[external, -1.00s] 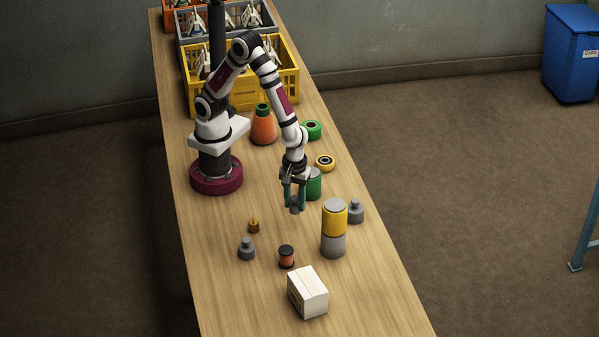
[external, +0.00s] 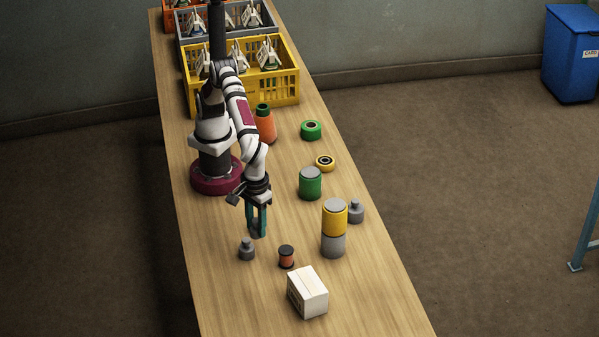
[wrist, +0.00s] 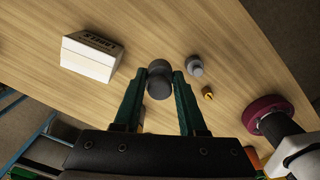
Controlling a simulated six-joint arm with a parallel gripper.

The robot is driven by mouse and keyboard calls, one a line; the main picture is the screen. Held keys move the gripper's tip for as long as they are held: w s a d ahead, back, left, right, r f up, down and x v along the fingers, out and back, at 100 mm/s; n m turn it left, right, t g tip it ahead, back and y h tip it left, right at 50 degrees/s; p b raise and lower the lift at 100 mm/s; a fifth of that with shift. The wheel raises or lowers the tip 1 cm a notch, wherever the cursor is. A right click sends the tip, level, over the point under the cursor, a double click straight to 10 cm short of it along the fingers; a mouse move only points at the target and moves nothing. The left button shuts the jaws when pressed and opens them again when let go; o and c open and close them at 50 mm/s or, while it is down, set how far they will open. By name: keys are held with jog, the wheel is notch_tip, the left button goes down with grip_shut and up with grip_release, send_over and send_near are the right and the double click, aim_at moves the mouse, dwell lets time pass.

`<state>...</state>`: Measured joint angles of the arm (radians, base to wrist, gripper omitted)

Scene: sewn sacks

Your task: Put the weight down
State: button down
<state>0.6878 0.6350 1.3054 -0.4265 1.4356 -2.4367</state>
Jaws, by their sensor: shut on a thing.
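My gripper (external: 258,231) is above the front part of the table, pointing down. In the wrist view, its teal fingers are shut on a dark grey weight (wrist: 159,82). In the external view the held weight is mostly hidden by the fingers, and its height above the table is hard to judge. Another grey weight (external: 247,250) stands on the table just left of the gripper; it also shows in the wrist view (wrist: 195,67). A small brass weight (wrist: 208,93) stands near it, hidden behind my gripper in the external view.
An orange-and-black spool (external: 286,257) and a white box (external: 308,293) stand in front. A yellow cylinder (external: 334,218) sits on a grey one (external: 333,245), beside a third grey weight (external: 356,211). A green cylinder (external: 310,184) stands behind. The table's front right is clear.

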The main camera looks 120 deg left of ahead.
jog(key=d+r+m, duration=0.2)
jog(key=d, duration=0.3)
send_over(294, 276)
jog(key=f, duration=0.4)
jog(key=s+f, duration=0.1)
jog(key=f, duration=0.1)
jog(key=shift+d+f, duration=0.2)
jog(key=shift+d, duration=0.05)
jog(key=f, duration=0.2)
jog(key=w+f, duration=0.1)
jog(key=shift+a+f, duration=0.25)
jog(key=shift+f, duration=0.5)
jog(key=shift+c, duration=2.4)
grip_release()
jog(key=shift+f, duration=0.1)
